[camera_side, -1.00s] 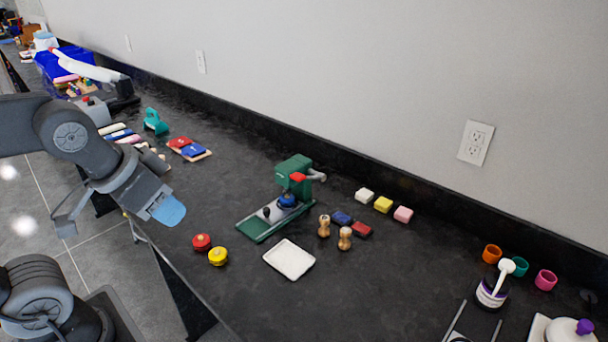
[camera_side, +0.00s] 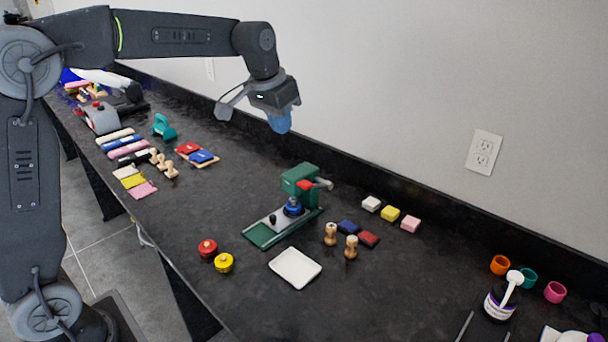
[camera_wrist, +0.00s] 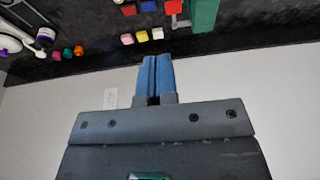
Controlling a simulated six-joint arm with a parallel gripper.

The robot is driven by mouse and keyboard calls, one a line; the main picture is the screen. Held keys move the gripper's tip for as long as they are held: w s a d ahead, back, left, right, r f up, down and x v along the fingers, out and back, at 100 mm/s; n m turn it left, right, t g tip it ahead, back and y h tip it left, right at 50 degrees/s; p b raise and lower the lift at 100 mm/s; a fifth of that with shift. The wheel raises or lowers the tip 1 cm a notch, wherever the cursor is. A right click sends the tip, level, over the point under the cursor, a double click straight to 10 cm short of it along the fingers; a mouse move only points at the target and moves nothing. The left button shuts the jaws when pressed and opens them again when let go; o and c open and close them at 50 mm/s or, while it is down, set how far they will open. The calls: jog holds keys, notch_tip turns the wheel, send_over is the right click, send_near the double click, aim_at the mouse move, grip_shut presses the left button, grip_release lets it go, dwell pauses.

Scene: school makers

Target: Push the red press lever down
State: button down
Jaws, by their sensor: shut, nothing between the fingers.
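The green press (camera_side: 300,180) stands on the black bench in the side view, on a green base with a metal plate. Its red lever (camera_side: 305,185) is at the front of the press head, beside a grey handle end. A blue round piece (camera_side: 293,207) sits under the head. My gripper (camera_side: 280,122) is in the air above and behind-left of the press, pointing down, with its blue fingers shut and empty. In the wrist view my shut fingers (camera_wrist: 156,75) show at the centre. The green press (camera_wrist: 204,14) and part of the red lever (camera_wrist: 174,7) show at the top edge.
A white tray (camera_side: 295,268), two wooden stamps (camera_side: 351,246), and red and yellow round pieces (camera_side: 223,263) lie near the press. Small coloured blocks (camera_side: 390,213) lie to its right. The wall (camera_side: 400,80) rises behind the bench.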

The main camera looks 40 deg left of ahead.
send_over(306, 183)
jog(key=s, duration=0.3)
notch_tip(306, 183, down, 4)
jog(key=shift+w+g, duration=0.1)
jog(key=shift+g, duration=0.2)
jog(key=x, duration=0.8)
jog(key=s+x, duration=0.1)
jog(key=x, duration=0.4)
jog(key=shift+f, duration=0.5)
